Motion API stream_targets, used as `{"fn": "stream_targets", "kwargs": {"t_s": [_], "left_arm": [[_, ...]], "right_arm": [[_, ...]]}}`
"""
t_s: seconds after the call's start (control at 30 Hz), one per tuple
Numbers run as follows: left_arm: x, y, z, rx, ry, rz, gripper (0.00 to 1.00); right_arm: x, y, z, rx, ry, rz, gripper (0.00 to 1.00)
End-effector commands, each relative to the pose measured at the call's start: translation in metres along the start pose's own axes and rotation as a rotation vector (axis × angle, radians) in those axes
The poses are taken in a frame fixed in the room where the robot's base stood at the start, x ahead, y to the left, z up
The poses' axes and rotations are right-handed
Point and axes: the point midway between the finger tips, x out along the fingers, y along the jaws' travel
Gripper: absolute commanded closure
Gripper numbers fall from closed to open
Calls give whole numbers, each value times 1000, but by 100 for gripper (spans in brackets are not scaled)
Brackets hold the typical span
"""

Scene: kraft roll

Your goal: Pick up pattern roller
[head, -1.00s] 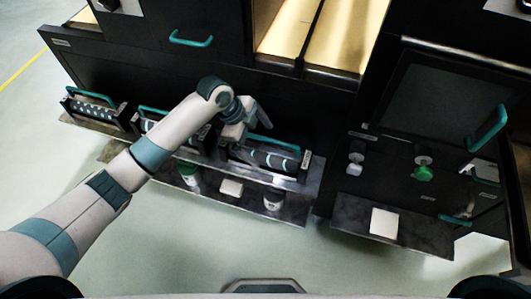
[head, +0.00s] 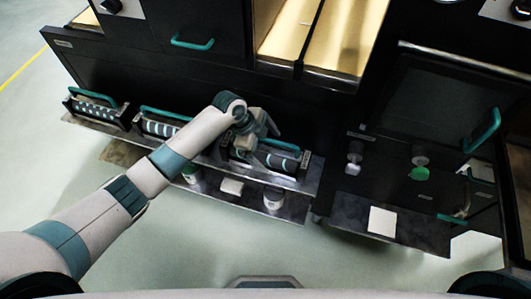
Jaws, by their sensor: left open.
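Three pattern rollers sit in dark cradles with teal handles along a low ledge. The left roller (head: 92,108) has a light dotted pattern. The middle roller (head: 158,128) has light bands and is partly hidden by my left arm. The right roller (head: 280,161) has pale teal bands, and its left part is covered by my gripper. My left gripper (head: 262,142) is open over the right roller's cradle, with its fingers pointing down around the handle area. I cannot tell whether the fingers touch the handle. My right gripper is not in view.
At right are a pale square sheet (head: 382,220), a green knob (head: 419,174) and a cabinet with a teal handle (head: 482,131). Open floor lies in front.

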Motion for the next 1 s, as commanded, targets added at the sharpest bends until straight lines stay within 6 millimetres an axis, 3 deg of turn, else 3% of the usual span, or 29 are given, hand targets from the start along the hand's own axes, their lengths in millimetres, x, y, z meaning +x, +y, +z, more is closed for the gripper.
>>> {"fn": "stream_targets", "kwargs": {"t_s": [0.37, 0.47, 0.73, 1.0], "left_arm": [[0, 0, 0, 0, 0, 0, 5], [0, 0, 0, 0, 0, 0, 24], [0, 0, 0, 0, 0, 0, 88], [-3, -3, -2, 2, 3, -6, 89]], "right_arm": [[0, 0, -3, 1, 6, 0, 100], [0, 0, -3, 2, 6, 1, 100], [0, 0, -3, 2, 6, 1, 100], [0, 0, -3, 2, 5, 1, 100]]}}
